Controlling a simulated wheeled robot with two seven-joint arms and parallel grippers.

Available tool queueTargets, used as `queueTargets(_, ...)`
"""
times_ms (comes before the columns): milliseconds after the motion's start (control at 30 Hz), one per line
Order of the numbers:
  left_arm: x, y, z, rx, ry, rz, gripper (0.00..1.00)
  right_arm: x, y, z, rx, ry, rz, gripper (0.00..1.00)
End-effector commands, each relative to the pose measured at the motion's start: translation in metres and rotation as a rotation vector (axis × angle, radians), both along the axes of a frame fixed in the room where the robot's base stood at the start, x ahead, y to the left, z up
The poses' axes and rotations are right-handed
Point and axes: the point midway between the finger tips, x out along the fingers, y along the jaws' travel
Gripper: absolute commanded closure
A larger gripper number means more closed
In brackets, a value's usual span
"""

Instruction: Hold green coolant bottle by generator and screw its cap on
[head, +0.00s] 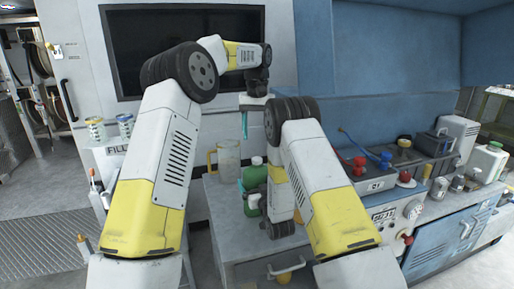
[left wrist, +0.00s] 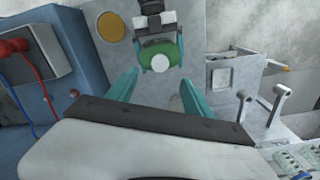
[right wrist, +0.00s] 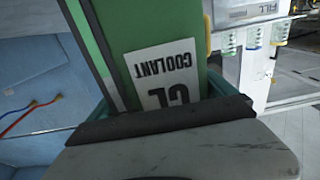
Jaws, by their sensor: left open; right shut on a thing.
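The green coolant bottle (head: 253,177) stands upright over the grey bench, partly hidden by my right arm. Its label fills the right wrist view (right wrist: 165,65). My right gripper (right wrist: 135,105) is shut around it, a teal finger on each side. A white round cap (head: 257,160) shows at the bottle's top; the left wrist view shows it from above (left wrist: 160,63). I cannot tell how firmly it sits. My left gripper (head: 245,122) points down, open and empty, above the bottle. In the left wrist view its teal fingers (left wrist: 159,82) are spread, with the bottle top between and beyond them.
A clear jug with a yellow handle (head: 228,160) stands left of the bottle. A blue back wall (head: 385,75) and a unit with red and blue connectors (head: 375,180) lie to the right. Cans (head: 440,187) stand farther right. A dark screen (head: 150,45) hangs behind.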

Motion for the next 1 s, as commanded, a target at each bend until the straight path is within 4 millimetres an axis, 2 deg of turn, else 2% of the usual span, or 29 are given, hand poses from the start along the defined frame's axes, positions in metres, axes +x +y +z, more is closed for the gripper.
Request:
queueTargets(100,0.001,0.000,0.019,0.000,-0.002,0.002,0.40,0.000,0.000,0.001,0.001,-0.002,0.000,1.00)
queueTargets(200,0.000,0.000,0.029,-0.001,-0.001,0.001,0.40,0.000,0.000,0.001,0.001,-0.002,0.000,1.00)
queueTargets(567,0.000,0.000,0.034,0.000,0.001,0.001,0.40,0.000,0.000,0.001,0.001,-0.002,0.000,1.00)
queueTargets(600,0.000,0.000,0.034,0.000,0.001,0.001,0.40,0.000,0.000,0.001,0.001,-0.002,0.000,0.00)
queueTargets(867,0.000,0.000,0.034,0.000,0.001,0.001,0.40,-0.001,0.000,0.000,0.000,-0.001,0.000,0.00)
queueTargets(1000,0.000,0.000,0.034,0.000,0.001,0.001,0.40,-0.013,-0.004,0.000,0.000,0.001,0.000,0.00)
